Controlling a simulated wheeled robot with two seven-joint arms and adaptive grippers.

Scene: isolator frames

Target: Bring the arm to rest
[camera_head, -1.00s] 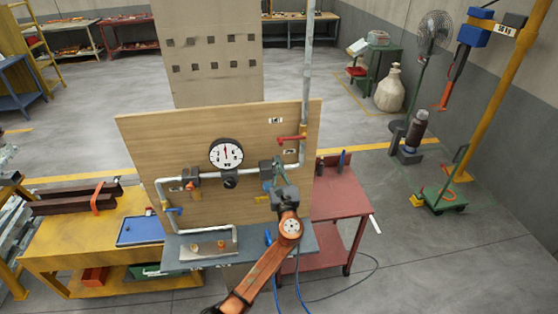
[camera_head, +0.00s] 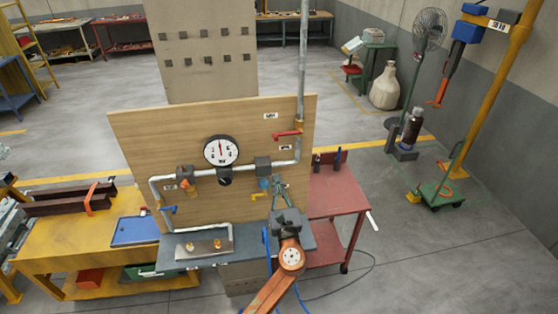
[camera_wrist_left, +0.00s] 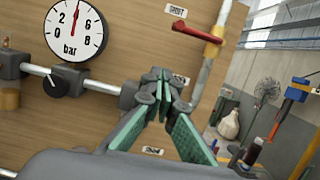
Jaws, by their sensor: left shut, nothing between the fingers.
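My left gripper (camera_head: 278,187) is shut and empty in the head view. It stands in front of the right part of the wooden pipe board (camera_head: 135,135), below the pipe's right-hand fitting. In the left wrist view its green-padded fingers (camera_wrist_left: 163,78) come together at the tips, with a dark pipe fitting behind them. The red lever (camera_head: 288,133) sits on the upright pipe above the gripper, pointing left; it also shows in the left wrist view (camera_wrist_left: 197,32), below a label reading SHUT. The pressure gauge (camera_head: 221,151) has its needle near upright. My right gripper is not in view.
A grey-blue shelf (camera_head: 205,260) with a metal plate (camera_head: 205,246) lies below the board. A red cart (camera_head: 340,195) stands close on the right. A yellow table (camera_head: 75,240) stands on the left. Floor at the right front is clear.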

